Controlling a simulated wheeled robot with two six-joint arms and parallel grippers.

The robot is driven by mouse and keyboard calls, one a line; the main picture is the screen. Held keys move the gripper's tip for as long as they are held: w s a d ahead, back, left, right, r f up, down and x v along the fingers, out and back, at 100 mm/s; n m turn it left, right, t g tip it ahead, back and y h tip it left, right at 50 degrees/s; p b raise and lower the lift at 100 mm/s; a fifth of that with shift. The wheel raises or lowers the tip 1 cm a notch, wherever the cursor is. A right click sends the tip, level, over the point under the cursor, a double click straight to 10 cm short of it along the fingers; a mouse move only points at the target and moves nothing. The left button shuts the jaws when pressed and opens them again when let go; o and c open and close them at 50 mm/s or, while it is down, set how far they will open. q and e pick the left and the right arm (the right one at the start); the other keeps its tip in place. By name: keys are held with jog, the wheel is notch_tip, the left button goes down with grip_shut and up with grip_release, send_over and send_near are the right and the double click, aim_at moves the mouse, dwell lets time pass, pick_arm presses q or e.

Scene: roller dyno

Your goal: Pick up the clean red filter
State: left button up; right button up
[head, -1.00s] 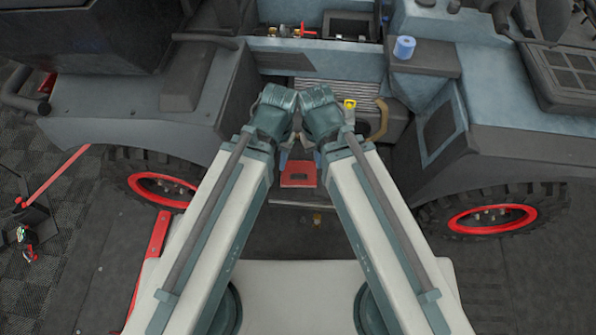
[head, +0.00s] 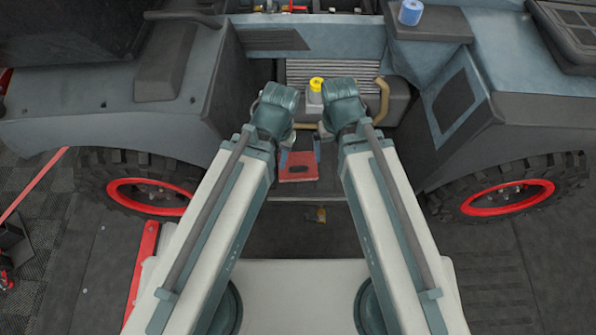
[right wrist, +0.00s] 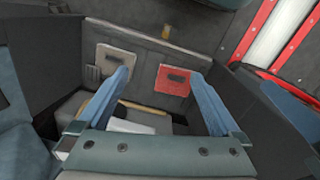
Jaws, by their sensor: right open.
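The red filter (head: 298,172), a flat red panel with a dark slot, shows between my two wrists in the head view, low in the machine's front. In the right wrist view the red filter (right wrist: 173,80) is on a dark wall beside a dull grey-brown panel (right wrist: 115,61) with a similar slot. My right gripper (right wrist: 165,88) is open and empty, its blue fingers spread, with the red filter seen between them and apart from them. In the head view a blue tip of my left gripper (head: 284,158) shows left of the filter; its jaws are mostly hidden.
A yellow-capped container (head: 316,86) stands on the machine's ribbed step behind my wrists. A tan curved handle (head: 382,100) is right of it. A blue roll (head: 410,12) sits on a dark ledge. Red-rimmed wheels (head: 507,200) flank the opening.

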jog(key=w+d+f+b, duration=0.1)
jog(key=d+f+b, duration=0.1)
jog(key=f+b, duration=0.4)
jog(key=w+d+f+b, duration=0.1)
jog(key=w+f+b, duration=0.1)
jog(key=f+b, duration=0.4)
jog(key=n+t+b, duration=0.2)
jog(key=n+b, duration=0.4)
jog(key=n, duration=1.1)
send_near(299, 172)
jog(key=b, duration=0.4)
jog(key=d+f+b, duration=0.1)
jog(key=b, duration=0.3)
jog(key=shift+s+f+m+y, duration=0.2)
jog(key=shift+m+y, duration=0.1)
jog(key=shift+y, duration=0.1)
jog(key=f+b, duration=0.1)
jog(key=w+f+b, duration=0.1)
jog(key=f+b, duration=0.3)
jog(key=shift+w+a+f, duration=0.1)
jog(key=shift+w+a, duration=0.1)
jog(key=shift+w, duration=0.1)
